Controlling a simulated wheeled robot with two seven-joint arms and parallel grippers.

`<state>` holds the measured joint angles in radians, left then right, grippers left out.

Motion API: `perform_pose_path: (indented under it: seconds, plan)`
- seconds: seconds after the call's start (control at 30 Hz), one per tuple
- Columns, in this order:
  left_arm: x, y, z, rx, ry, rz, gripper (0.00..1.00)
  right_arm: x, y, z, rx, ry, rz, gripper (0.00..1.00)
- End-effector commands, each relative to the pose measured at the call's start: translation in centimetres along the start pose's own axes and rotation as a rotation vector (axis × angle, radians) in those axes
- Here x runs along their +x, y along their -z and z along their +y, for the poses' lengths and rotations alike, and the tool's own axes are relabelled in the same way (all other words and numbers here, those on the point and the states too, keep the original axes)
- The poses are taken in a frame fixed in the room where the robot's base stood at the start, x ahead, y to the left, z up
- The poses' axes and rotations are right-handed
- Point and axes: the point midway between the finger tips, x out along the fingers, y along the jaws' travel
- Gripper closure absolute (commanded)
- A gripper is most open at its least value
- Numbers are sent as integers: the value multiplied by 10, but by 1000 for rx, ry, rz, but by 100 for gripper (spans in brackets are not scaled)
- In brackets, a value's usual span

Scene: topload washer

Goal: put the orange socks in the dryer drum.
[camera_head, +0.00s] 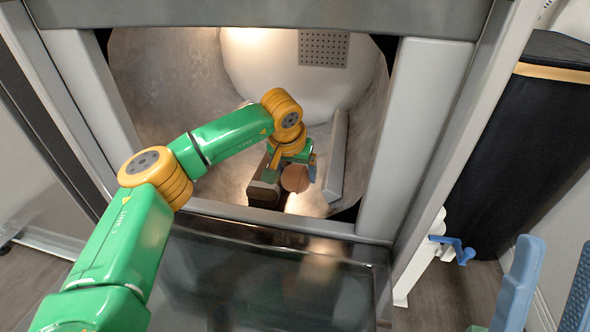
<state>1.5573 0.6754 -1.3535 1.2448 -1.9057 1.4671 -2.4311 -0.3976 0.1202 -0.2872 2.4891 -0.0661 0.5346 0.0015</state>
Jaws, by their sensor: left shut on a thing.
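My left gripper (293,168) is inside the dryer drum (165,75), low and right of its middle. It is shut on the orange socks (295,179), which show as a small rounded brownish-orange bundle. The arm and gripper body hide part of the socks, and I cannot tell whether they touch the drum floor. The drum is pale, with a baffle at its right. My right gripper (550,285) shows only as two blue fingers at the lower right corner; they stand apart with nothing seen between them.
The dryer's grey frame (415,140) surrounds the drum opening. A dark glass door (270,285) hangs open below it. A black hamper (525,135) with a tan band stands at the right. A blue and white object (455,245) is beside the dryer's right side.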

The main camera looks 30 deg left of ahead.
Motion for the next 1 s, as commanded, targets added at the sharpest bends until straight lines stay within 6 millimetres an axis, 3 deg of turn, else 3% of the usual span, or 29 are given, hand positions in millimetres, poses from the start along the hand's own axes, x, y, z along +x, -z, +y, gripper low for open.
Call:
perform_pose_path:
  seconds: [1.0]
  plan:
    - [32,-14,0,-2,0,-1,74,-15,-8,-1,0,0,3,50]
